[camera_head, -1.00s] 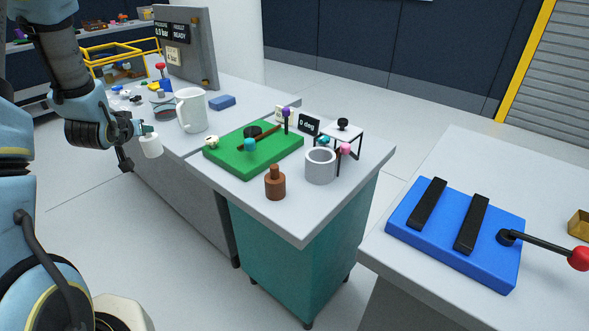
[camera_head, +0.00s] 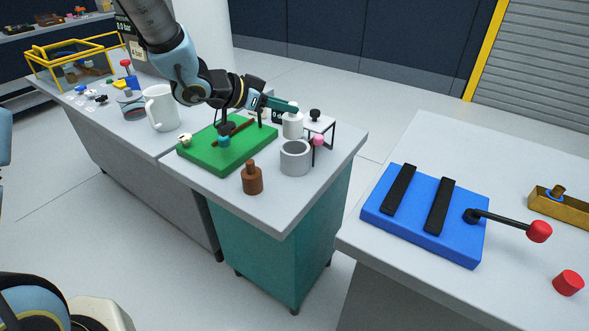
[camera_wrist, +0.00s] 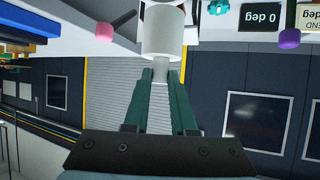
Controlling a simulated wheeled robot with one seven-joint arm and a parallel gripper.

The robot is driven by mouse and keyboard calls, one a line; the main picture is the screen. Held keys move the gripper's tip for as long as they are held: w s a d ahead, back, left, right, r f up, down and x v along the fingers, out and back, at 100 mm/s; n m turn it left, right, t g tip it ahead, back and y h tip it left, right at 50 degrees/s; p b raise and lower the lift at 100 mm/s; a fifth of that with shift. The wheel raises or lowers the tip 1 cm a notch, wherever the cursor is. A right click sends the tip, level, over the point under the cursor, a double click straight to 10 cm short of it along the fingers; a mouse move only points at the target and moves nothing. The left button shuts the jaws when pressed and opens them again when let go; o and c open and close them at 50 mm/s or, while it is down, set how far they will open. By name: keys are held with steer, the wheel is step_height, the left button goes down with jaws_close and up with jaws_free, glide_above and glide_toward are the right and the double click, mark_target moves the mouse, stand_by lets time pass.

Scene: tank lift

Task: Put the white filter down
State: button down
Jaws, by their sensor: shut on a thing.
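The white filter (camera_head: 292,126) is a white cylinder with a narrower neck. My gripper (camera_head: 288,107) is shut on its neck and holds it upright. In the head view it appears just behind the grey cup (camera_head: 295,164) on the teal cabinet's top; whether it touches the top I cannot tell. In the wrist view the fingers of my gripper (camera_wrist: 161,78) close on the neck, and the wide white filter body (camera_wrist: 163,32) extends beyond them.
A green board (camera_head: 210,158) and a brown knobbed weight (camera_head: 252,182) stand near the cup. A small black-legged stand (camera_head: 327,126) with a pink knob (camera_head: 318,140) is close to the filter's right. A white mug (camera_head: 160,108) is left. The cabinet top's front right corner (camera_head: 300,205) is bare.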

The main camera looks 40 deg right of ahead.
mark_target(287, 126)
steer(key=f, duration=0.5)
steer(key=shift+s+d+f+p, duration=0.15)
steer(key=shift+s+p, duration=0.15)
steer(key=shift+s, duration=0.1)
steer(key=shift+f+p, duration=0.35)
steer(key=shift+f, duration=2.05)
steer(key=shift+f, duration=0.15)
steer(key=c, duration=1)
jaws_free()
